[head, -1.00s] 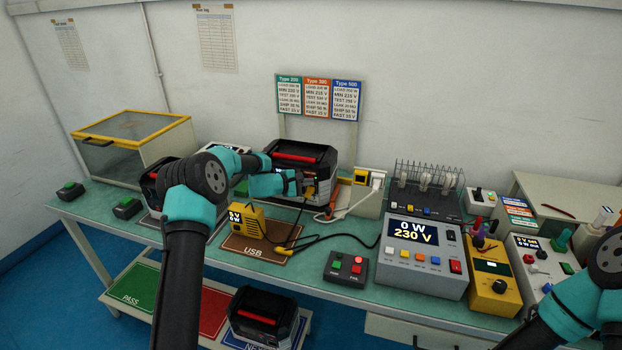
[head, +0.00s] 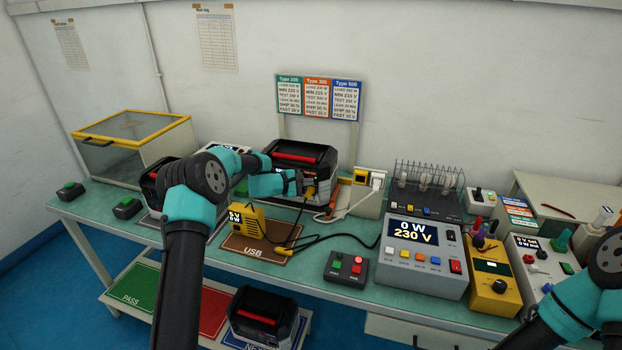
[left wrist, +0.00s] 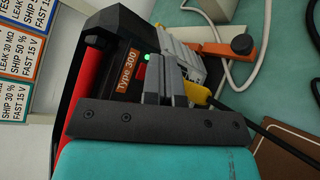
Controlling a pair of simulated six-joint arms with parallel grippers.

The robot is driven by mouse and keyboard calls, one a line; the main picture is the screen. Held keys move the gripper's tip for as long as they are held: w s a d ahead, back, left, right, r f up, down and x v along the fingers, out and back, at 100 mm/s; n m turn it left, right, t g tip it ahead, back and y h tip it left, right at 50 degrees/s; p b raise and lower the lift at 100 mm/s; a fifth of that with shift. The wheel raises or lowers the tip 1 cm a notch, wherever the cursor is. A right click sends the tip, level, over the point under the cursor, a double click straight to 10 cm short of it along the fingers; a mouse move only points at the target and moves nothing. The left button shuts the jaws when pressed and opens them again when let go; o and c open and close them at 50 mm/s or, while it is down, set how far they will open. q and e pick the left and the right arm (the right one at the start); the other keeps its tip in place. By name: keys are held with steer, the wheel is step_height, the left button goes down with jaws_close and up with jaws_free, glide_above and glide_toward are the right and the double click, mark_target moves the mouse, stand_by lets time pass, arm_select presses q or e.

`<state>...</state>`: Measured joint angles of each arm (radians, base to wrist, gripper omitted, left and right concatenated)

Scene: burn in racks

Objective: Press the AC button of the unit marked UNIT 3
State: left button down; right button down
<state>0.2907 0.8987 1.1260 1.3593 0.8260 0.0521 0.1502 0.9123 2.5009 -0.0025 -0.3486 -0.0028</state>
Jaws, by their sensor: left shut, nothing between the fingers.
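A black unit with a red handle (head: 297,157) stands at the back middle of the bench. In the left wrist view its label (left wrist: 128,71) reads Type 300, and a small green light (left wrist: 147,57) glows beside the fingers. My left gripper (head: 299,183) is shut and empty, with its fingertips (left wrist: 166,68) close against the unit's front panel. I cannot tell whether they touch it. The fingers hide part of the panel. No UNIT 3 mark or AC button can be made out. A second unit (head: 149,186) is partly behind my left arm, and a third unit (head: 265,318) is on the lower shelf. My right gripper is outside the views.
A yellow USB meter (head: 246,222) and its black cable lie in front of the unit. A yellow plug (left wrist: 197,94) sits by the fingers. A load meter (head: 425,255) and button box (head: 346,269) stand further right.

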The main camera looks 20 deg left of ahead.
arm_select(q)
steer(key=shift+w, duration=0.1)
stand_by(0.3)
steer(key=shift+w, duration=0.35)
steer(key=shift+w, duration=0.2)
stand_by(0.5)
steer(key=shift+s, duration=0.65)
steer(key=s, duration=0.6)
steer(key=shift+d, duration=0.15)
stand_by(0.4)
stand_by(0.5)
steer(key=s, duration=0.8)
steer(key=shift+d, duration=0.15)
